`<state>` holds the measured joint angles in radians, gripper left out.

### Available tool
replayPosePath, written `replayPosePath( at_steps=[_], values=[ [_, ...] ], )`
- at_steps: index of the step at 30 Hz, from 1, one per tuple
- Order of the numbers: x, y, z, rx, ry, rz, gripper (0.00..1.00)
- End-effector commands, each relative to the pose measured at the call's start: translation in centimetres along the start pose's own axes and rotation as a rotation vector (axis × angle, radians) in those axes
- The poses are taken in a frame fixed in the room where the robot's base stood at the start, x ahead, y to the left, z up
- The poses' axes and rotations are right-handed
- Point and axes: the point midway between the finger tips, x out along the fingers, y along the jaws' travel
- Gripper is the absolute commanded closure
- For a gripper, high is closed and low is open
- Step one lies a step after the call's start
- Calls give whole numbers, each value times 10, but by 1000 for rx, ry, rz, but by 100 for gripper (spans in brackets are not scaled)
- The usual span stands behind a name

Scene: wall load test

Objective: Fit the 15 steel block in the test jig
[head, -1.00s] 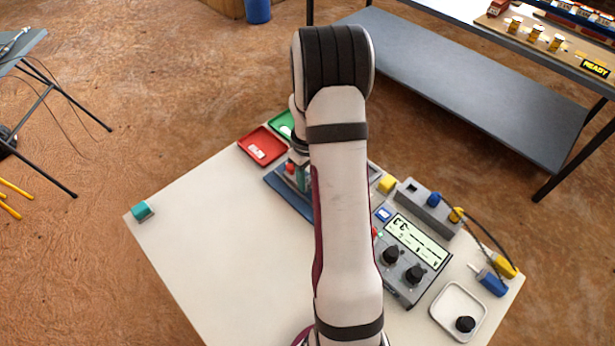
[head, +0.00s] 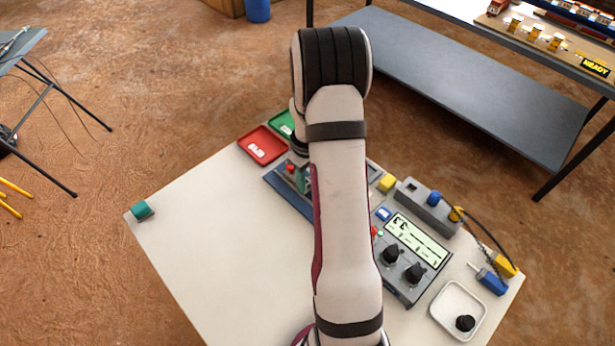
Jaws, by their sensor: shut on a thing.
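My gripper (head: 301,166) is largely hidden behind my own arm in the head view. It is over a blue base (head: 283,190) with a small red part (head: 290,168) on it, which looks like the test jig. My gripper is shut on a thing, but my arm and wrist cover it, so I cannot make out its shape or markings. I see no steel block clearly. Whether the held thing touches the jig cannot be told.
A red tray (head: 262,145) and a green tray (head: 283,123) lie at the table's back corner. A meter (head: 410,262), a grey socket box (head: 427,207), a white tray (head: 458,311) and blue plug (head: 491,283) are right. The left table is clear except a teal block (head: 141,210).

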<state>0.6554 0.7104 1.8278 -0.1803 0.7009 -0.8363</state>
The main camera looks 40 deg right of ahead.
Motion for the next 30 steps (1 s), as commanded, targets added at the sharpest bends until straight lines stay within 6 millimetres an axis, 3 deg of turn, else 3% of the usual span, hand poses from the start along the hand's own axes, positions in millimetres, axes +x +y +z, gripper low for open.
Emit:
replayPosePath(
  at_steps=[22, 23, 28, 30],
  values=[
    [3, 0, 0, 0, 0, 1, 100],
    [3, 0, 0, 0, 0, 1, 58],
    [3, 0, 0, 0, 0, 1, 28],
    [3, 0, 0, 0, 0, 1, 28]
  ],
)
